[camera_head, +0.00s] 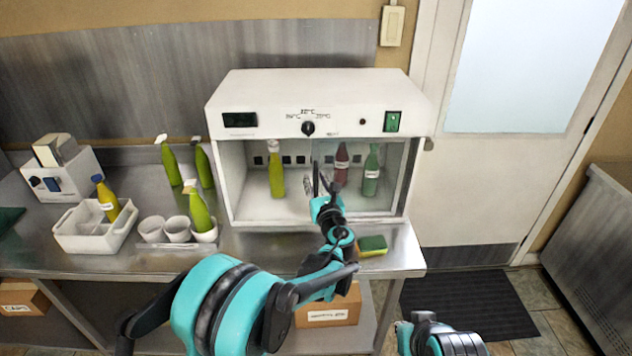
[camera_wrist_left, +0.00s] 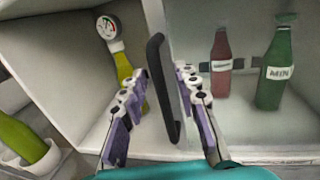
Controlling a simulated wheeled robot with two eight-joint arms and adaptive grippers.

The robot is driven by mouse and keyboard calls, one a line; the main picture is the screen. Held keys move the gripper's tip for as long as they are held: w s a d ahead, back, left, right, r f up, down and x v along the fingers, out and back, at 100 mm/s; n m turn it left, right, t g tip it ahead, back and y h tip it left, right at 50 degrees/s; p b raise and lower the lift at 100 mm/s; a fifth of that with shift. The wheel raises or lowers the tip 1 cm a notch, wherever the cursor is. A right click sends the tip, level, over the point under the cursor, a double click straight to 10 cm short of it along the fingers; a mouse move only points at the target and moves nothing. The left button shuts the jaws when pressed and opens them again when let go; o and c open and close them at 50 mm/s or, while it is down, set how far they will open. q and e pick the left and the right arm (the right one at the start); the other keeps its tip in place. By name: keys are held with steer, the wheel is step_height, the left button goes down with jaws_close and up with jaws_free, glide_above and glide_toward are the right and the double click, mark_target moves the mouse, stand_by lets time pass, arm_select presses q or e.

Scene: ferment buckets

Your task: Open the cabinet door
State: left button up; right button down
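The white cabinet (camera_head: 318,90) stands on the steel counter. Its left half is uncovered, and a clear glass pane, the door (camera_wrist_left: 245,110), covers its right half. A black vertical bar handle (camera_wrist_left: 163,88) sits at the pane's left edge. My left gripper (camera_head: 322,186) is in front of the cabinet at the handle. In the left wrist view its fingers (camera_wrist_left: 157,105) are apart, one on each side of the handle, with gaps visible. My right arm's end (camera_head: 435,338) is low at the bottom right of the head view; its fingers are not clear.
Inside the cabinet stand a yellow-green bottle (camera_head: 276,172), a dark red bottle (camera_head: 341,166) and a green bottle (camera_head: 371,172). A sponge (camera_head: 373,245) lies on the counter below. Bottles, cups and a white bin (camera_head: 92,238) crowd the counter's left.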

arm_select(q)
steer(key=v, duration=1.2)
steer(key=s+a+f+n+g+y, duration=0.1)
steer(key=s+a+n+g, duration=0.25)
steer(key=a+n, duration=0.5)
steer(key=s+a+n+g, duration=0.3)
steer(key=s+a+n, duration=0.2)
steer(key=a+n, duration=0.3)
steer(key=s+a+f+n+g+h, duration=0.1)
steer(key=s+f+n+g+h, duration=0.1)
steer(key=s+n, duration=0.6)
steer(key=s+a+f+n+g+h, duration=0.2)
steer(key=s+f+n+h, duration=0.1)
steer(key=s+n, duration=0.6)
steer(key=s+f, duration=0.1)
steer(key=s, duration=0.2)
steer(key=shift+a+f, duration=0.2)
